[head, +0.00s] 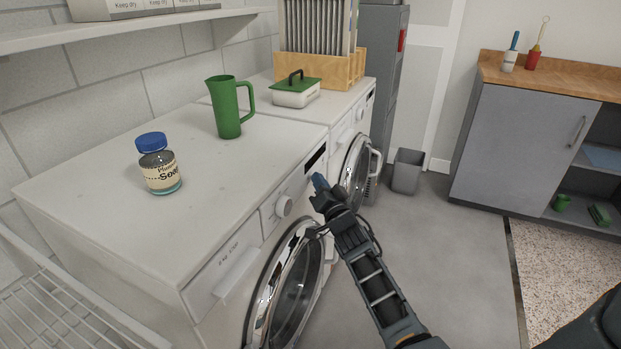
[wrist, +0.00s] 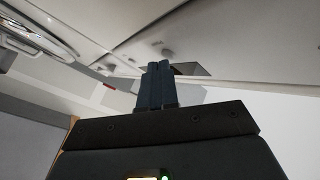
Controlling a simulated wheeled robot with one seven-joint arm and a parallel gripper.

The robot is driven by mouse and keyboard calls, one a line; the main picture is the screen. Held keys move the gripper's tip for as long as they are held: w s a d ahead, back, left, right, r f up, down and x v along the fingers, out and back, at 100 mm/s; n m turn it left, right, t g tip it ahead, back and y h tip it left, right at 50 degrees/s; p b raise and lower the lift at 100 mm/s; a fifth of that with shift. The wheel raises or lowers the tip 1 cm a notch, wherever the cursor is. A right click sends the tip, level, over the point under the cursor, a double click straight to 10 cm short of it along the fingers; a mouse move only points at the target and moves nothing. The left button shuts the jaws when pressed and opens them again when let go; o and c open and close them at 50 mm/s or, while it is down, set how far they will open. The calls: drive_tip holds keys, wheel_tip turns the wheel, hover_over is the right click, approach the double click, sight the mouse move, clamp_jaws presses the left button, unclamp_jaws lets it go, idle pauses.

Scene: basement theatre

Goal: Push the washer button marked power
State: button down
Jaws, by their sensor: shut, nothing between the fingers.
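The button marked power cannot be made out; no such label is readable. I cannot tell whether the fingertips touch the panel.
A blue-lidded soap jar (head: 159,165) and green pitcher (head: 230,107) stand on the near washer. A second front-loading machine (head: 345,115) stands beyond, its door (head: 356,170) apparently ajar. A grey bin (head: 407,171) and grey cabinet (head: 518,145) are behind. Floor right of my arm is clear.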

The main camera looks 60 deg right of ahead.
drive_tip(key=shift+r, duration=0.1)
idle(0.3)
drive_tip(key=shift+s+p, duration=0.2)
drive_tip(key=shift+p, duration=0.25)
drive_tip(key=shift+s+p, duration=0.35)
drive_tip(key=s+p, duration=0.5)
drive_tip(key=s, duration=0.1)
drive_tip(key=shift+d, duration=0.3)
idle(2.1)
